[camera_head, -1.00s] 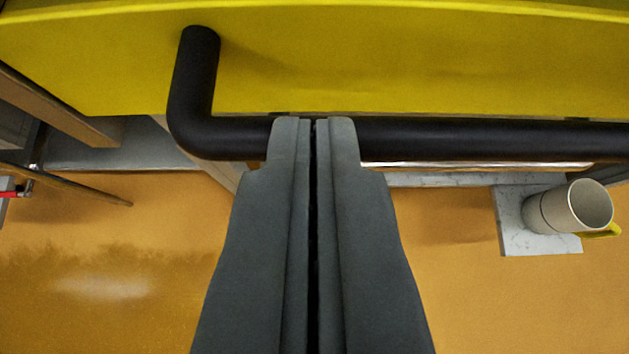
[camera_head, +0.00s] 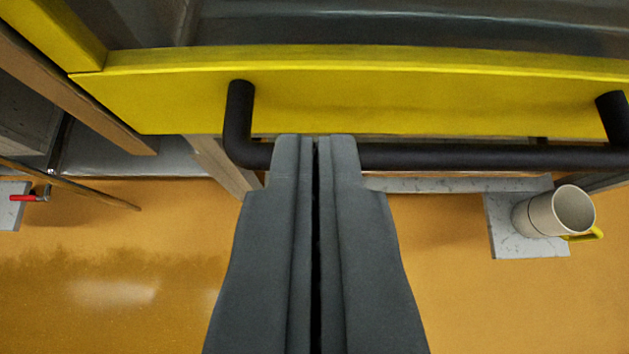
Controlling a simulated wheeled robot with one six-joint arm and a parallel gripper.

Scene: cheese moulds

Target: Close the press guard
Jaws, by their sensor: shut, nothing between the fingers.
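The press guard (camera_head: 400,92) is a yellow panel across the upper part of the view, with a clear or dark sheet (camera_head: 400,28) above its yellow edge. A black bar handle (camera_head: 480,157) stands off its face on two bent ends. My gripper (camera_head: 315,140) is shut and empty. Its fingertips overlap the handle bar left of its middle in the picture. I cannot tell whether they touch it. The fingers hide a short piece of the bar.
A white and grey mug (camera_head: 537,217) with a yellow handle stands on a marbled slab (camera_head: 520,246) at the right. A red-handled valve (camera_head: 27,198) is at the far left. Wooden beams (camera_head: 70,85) run along the left. The orange floor (camera_head: 110,260) below looks clear.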

